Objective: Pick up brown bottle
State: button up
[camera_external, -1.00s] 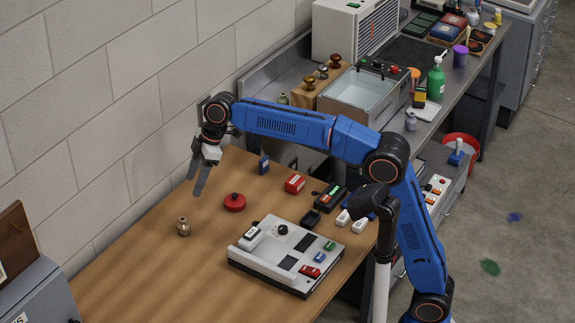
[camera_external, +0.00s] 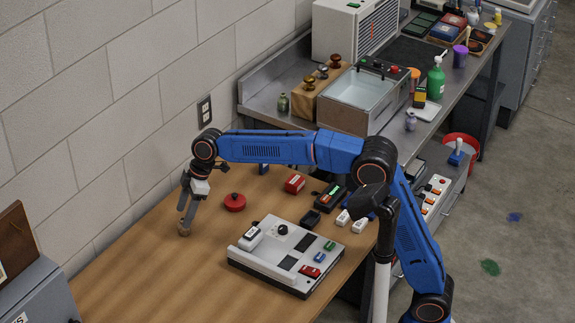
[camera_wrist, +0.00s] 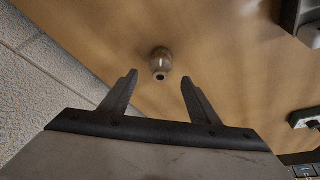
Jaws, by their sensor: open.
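The brown bottle (camera_wrist: 161,62) is small and round with a narrow neck, and stands on the wooden table. In the wrist view it sits beyond my fingertips, centred between them with wood showing around it. My gripper (camera_wrist: 159,80) is open and empty, its two fingers spread.
A red round-lidded item (camera_external: 235,202) stands right of my gripper. A grey device with buttons (camera_external: 286,256) lies further right, with a red box (camera_external: 294,184) behind. The block wall (camera_external: 110,130) runs close along the left. The front of the wooden table (camera_external: 175,285) is clear.

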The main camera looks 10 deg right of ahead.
jog(key=shift+d+x, duration=0.15)
jog(key=shift+x, duration=1.15)
jog(key=shift+d+x, duration=0.15)
jog(key=shift+x, duration=1.2)
jog(key=shift+c, duration=0.4)
